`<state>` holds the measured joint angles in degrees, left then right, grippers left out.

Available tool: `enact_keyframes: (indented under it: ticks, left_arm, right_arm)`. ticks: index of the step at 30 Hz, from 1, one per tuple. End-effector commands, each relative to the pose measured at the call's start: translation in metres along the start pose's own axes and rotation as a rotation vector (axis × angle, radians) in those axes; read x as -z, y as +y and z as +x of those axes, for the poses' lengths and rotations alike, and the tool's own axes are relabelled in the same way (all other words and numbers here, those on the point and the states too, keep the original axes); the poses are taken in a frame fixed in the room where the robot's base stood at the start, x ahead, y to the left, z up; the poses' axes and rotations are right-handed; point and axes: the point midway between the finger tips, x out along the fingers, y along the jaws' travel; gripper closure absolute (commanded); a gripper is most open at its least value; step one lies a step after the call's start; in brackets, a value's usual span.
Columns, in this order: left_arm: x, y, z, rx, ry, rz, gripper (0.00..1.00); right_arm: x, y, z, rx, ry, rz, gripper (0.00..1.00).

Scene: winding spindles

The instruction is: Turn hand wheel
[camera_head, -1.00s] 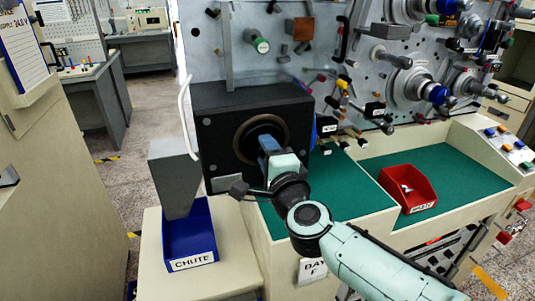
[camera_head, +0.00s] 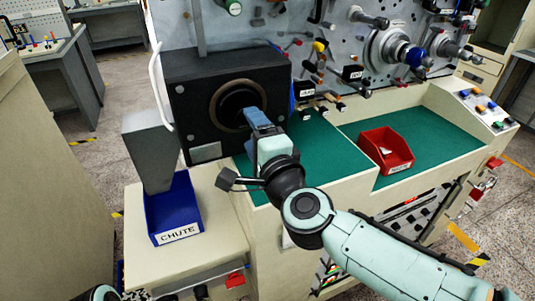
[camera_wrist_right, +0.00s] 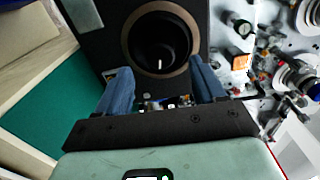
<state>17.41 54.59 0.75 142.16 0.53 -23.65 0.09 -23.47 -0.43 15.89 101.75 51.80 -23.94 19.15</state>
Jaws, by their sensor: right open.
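The hand wheel (camera_head: 233,98) appears to be the dark round knob inside a brown ring on the front of a black box (camera_head: 191,113). In the head view, my right gripper partly covers it. In the right wrist view the dark knob (camera_wrist_right: 152,42) shows fully, with a short white mark pointing down. My right gripper (camera_head: 253,115) is in front of the wheel's lower right. In the right wrist view its two blue fingers (camera_wrist_right: 160,68) are spread wide with nothing between them, apart from the knob. My left gripper is not in view.
A blue CHUTE bin (camera_head: 174,212) stands below a grey chute (camera_head: 150,150) on the left. A red bin (camera_head: 386,150) sits on the green bench mat (camera_head: 345,130). Several knobs and spindles crowd the back panel (camera_head: 275,45). A white curved tube (camera_head: 160,85) runs beside the box.

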Motion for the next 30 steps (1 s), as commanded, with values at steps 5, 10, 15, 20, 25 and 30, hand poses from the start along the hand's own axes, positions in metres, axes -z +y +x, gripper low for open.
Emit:
enact_keyframes:
  ticks: [5, 10, 15, 20, 25, 30]
  left_arm:
    - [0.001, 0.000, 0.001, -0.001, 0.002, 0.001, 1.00]
    - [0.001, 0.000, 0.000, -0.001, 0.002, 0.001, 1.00]
    - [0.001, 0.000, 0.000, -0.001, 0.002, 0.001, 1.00]
    - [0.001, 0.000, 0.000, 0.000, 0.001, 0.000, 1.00]
    - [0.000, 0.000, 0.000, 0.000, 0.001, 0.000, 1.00]
    - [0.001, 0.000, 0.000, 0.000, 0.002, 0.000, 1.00]
  right_arm:
    - [0.001, -0.001, -0.042, 0.002, 0.000, 0.001, 0.31]
    - [0.000, -0.001, -0.068, 0.000, 0.000, 0.001, 0.31]
    - [0.000, 0.000, -0.078, -0.001, 0.000, 0.001, 0.31]
    - [0.000, 0.001, -0.079, -0.002, 0.000, 0.001, 0.31]
    - [0.000, 0.001, -0.079, -0.002, 0.000, 0.001, 0.31]
    - [0.000, 0.000, -0.079, -0.001, 0.000, 0.001, 0.31]
